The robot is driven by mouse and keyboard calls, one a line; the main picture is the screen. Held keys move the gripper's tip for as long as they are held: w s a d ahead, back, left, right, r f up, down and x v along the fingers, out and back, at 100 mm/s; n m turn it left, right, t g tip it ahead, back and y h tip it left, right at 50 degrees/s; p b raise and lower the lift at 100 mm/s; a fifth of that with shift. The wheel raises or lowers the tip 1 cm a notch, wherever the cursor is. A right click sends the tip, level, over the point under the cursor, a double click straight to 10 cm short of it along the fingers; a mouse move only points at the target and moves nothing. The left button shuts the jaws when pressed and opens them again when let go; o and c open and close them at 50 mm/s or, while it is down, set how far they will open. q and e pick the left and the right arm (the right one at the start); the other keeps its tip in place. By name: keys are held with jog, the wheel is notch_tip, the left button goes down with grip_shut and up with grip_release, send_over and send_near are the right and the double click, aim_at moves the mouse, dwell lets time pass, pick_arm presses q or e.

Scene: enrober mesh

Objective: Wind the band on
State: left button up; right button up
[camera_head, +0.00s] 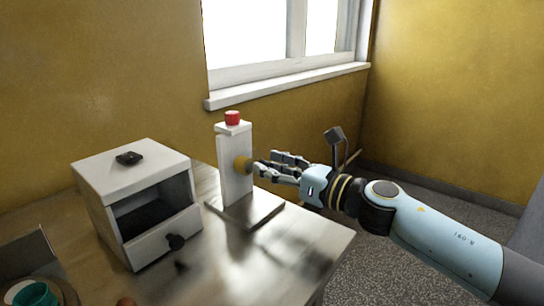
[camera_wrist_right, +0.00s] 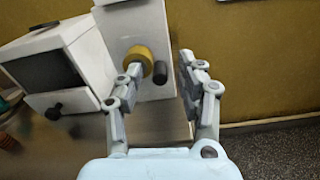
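A white upright post (camera_head: 236,178) stands on a flat base plate (camera_head: 262,212) on the table. A red button (camera_head: 232,118) caps it. A yellow round knob (camera_head: 241,164) sits on its side; in the right wrist view the knob (camera_wrist_right: 140,56) has a dark peg (camera_wrist_right: 160,72) beside it. My right gripper (camera_head: 264,165) is close to the knob. In the right wrist view its fingers (camera_wrist_right: 160,66) are apart, with the peg between them and the left finger close to the knob; contact cannot be told. My left gripper is not in view. I cannot identify a band.
A white box (camera_head: 118,190) with an open front, a dark knob and a dark piece on top stands left of the post. A teal ring-shaped thing (camera_head: 34,293) is at the lower left. The table's right edge drops to a grey floor (camera_head: 390,265). A window is behind.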

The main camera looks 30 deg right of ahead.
aim_at(249, 183)
jog(key=shift+w, duration=0.2)
jog(key=shift+c, duration=0.3)
grip_shut()
jog(key=shift+m, duration=0.3)
